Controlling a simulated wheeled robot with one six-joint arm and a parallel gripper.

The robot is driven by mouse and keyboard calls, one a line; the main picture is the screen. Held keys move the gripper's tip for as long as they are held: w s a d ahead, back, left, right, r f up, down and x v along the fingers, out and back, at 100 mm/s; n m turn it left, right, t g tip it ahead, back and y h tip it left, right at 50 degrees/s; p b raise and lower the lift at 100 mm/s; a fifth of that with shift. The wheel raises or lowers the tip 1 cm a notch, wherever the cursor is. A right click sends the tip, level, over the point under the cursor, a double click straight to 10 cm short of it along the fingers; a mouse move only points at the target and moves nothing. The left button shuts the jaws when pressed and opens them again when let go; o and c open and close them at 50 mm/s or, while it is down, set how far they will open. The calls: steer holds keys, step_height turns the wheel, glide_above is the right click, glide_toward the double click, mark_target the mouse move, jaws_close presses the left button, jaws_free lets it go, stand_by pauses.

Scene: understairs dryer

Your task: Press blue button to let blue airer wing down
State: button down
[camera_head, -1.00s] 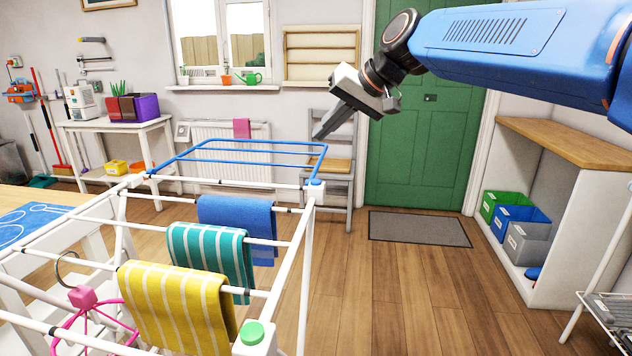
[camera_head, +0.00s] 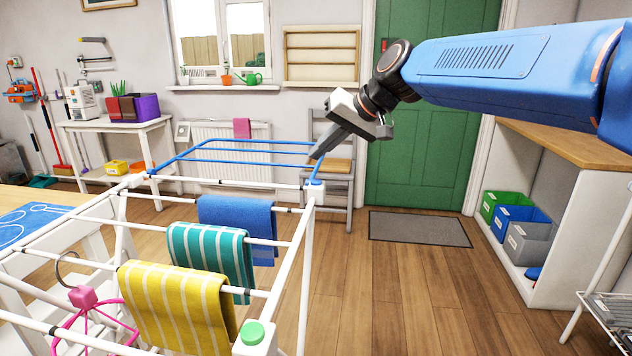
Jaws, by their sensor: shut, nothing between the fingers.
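The white airer (camera_head: 309,222) stands at the left and centre. Its blue wing (camera_head: 230,141), a frame of blue bars, extends out level at the far end, towards the radiator. The blue button (camera_head: 315,187) sits on the airer's far right corner post. My gripper (camera_head: 313,156) is shut and empty, pointing down and left, a little above the blue button. In this view its tip overlaps the wing's right end; whether they touch I cannot tell. A green button (camera_head: 253,333) is on the near corner post.
Blue, teal striped and yellow striped towels (camera_head: 176,302) hang on the airer. A wooden chair (camera_head: 336,166) stands behind my gripper. A white shelf unit (camera_head: 556,225) with bins is at the right. The floor (camera_head: 385,290) between is clear.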

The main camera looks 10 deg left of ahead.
mark_target(320, 182)
steer(key=shift+f, duration=1.9)
steer(key=shift+f, duration=0.2)
stand_by(0.6)
steer(key=shift+f, duration=0.2)
steer(key=shift+f, duration=0.4)
stand_by(0.8)
steer(key=shift+r, duration=3.35)
